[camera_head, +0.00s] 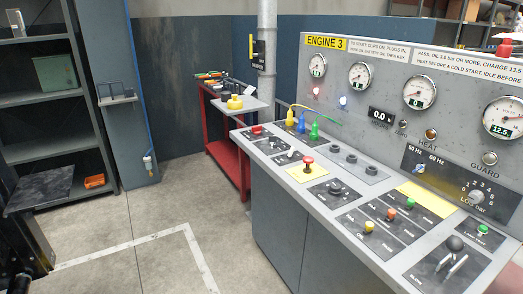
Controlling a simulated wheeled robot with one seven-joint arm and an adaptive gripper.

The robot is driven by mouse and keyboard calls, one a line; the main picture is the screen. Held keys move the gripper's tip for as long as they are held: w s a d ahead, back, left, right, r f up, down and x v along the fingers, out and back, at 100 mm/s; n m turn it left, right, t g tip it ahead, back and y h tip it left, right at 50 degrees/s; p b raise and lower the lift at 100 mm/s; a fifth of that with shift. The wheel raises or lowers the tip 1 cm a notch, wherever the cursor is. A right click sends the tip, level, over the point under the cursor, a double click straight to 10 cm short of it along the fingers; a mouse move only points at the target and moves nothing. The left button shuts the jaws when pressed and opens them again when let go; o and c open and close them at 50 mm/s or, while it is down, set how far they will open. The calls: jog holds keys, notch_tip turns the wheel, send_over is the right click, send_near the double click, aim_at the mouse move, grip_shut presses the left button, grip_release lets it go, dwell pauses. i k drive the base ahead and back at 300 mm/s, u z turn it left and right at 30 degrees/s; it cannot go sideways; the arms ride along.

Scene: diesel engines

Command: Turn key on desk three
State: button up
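Desk three is the grey console (385,236) on the right, with an "ENGINE 3" label (327,42) on its upright panel. A dark knob-like fitting (335,187) sits on a black plate on the sloping top, in front of the red button. It may be the key switch, but it is too small to tell whether a key is in it or how it is turned. My gripper cannot be made out; only dark parts show at the lower left edge, possibly of my arm.
Yellow, blue and green clips (301,122) stand at the desk's far end. A red mushroom button (308,161), coloured buttons and a black ball-topped lever (455,243) are on the top. A red trolley (228,157) and shelving (45,95) stand behind. Bare floor (165,225) lies left of the desk.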

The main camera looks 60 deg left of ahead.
aim_at(272, 139)
jog(key=k, duration=0.1)
jog(key=u, duration=3)
jog(key=k, duration=0.9)
jog(key=z, duration=0.95)
jog(key=i, duration=1.25)
jog(key=u, duration=0.6)
jog(key=i, duration=1)
jog(key=u, duration=0.2)
